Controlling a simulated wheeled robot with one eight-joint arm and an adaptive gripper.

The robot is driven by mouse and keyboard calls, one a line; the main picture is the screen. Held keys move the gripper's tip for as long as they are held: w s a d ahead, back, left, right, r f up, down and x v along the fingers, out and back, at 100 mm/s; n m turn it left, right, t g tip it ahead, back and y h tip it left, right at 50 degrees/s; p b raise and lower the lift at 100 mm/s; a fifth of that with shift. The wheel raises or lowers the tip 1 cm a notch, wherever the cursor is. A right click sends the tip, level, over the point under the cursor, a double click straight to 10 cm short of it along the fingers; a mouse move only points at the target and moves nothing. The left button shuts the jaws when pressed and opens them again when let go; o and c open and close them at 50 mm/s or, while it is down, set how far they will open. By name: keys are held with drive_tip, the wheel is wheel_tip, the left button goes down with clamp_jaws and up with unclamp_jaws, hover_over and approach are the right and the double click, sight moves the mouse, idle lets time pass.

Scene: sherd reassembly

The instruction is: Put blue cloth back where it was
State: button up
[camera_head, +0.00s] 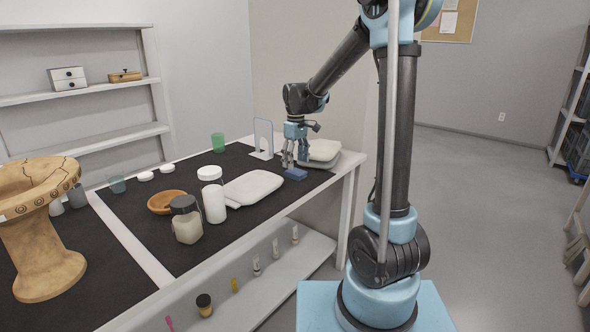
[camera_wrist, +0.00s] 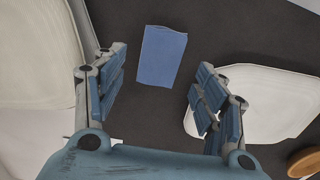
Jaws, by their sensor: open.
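The blue cloth (camera_head: 296,174) is a small folded blue block lying on the dark mat near the table's right end. In the wrist view the blue cloth (camera_wrist: 161,56) lies flat between and beyond my fingers, apart from both. My gripper (camera_head: 292,160) hangs just above and slightly left of it, pointing down. In the wrist view my gripper (camera_wrist: 158,92) is open, with nothing between its fingers.
A bookend-like frame (camera_head: 263,138) stands behind. Jars (camera_head: 213,195), a wooden bowl (camera_head: 165,201) and a cracked vessel (camera_head: 40,225) stand further left.

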sight(296, 171)
wheel_tip(296, 171, up, 7)
drive_tip(key=s+d+r+m, duration=0.1)
drive_tip(key=s+d+m, duration=0.2)
drive_tip(key=s+d, duration=0.6)
drive_tip(key=s+d+f+m, duration=0.2)
drive_tip(key=s+d+f, duration=0.2)
drive_tip(key=s, duration=0.3)
drive_tip(key=s+d+f+m+t, duration=0.1)
drive_tip(key=s+d+f, duration=0.3)
drive_tip(key=s, duration=0.4)
drive_tip(key=s+d+f+m+t, duration=0.1)
drive_tip(key=s+d+f+m, duration=0.3)
drive_tip(key=s, duration=0.3)
drive_tip(key=shift+s+f, duration=0.4)
drive_tip(key=shift+f, duration=0.5)
drive_tip(key=shift+d, duration=0.1)
drive_tip(key=shift+w+f, duration=0.2)
drive_tip(key=shift+w, duration=0.25)
